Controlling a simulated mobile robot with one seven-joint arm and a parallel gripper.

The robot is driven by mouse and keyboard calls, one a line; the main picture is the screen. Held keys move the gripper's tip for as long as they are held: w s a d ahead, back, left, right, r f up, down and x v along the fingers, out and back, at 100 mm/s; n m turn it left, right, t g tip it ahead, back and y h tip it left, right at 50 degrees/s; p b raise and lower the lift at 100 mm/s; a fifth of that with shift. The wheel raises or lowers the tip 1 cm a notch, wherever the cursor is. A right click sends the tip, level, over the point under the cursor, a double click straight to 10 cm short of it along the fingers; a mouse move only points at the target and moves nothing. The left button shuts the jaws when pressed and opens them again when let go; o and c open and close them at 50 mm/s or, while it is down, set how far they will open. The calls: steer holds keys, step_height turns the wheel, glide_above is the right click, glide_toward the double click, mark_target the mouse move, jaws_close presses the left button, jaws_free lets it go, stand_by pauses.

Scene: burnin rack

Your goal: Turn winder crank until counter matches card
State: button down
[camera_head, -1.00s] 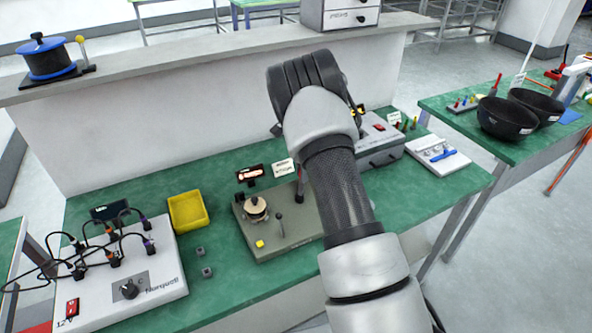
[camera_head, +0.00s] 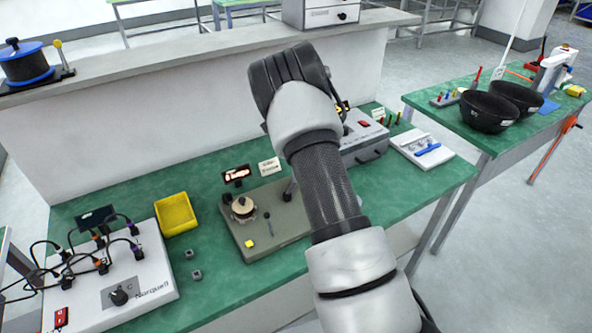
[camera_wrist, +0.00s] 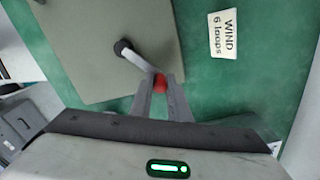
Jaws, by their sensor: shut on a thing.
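The winder (camera_head: 287,231) is a grey-green base on the green bench, with a wound spool (camera_head: 242,209) and a small yellow block (camera_head: 249,243) on it. Its dark counter (camera_head: 236,174) shows lit red digits too small to read. The white card (camera_head: 268,167) beside it reads "WIND 6 loops" in the wrist view (camera_wrist: 225,34). There, the crank arm (camera_wrist: 138,60) runs from its pivot to a red knob (camera_wrist: 160,81). My gripper (camera_wrist: 160,92) is shut on this knob. In the head view my arm hides the crank and my fingers.
A yellow bin (camera_head: 177,214) and a white cabled panel (camera_head: 140,280) stand to the left. A grey box (camera_head: 365,150) and a white tray with a blue tool (camera_head: 421,148) stand to the right. A low wall (camera_head: 130,145) runs behind the bench.

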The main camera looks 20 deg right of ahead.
steer(key=shift+d+r, duration=0.1)
steer(key=c, duration=1.7)
jaws_free()
steer(key=shift+o, duration=0.2)
step_height(320, 180, up, 17)
steer(key=p, duration=0.1)
steer(key=shift+r, duration=0.2)
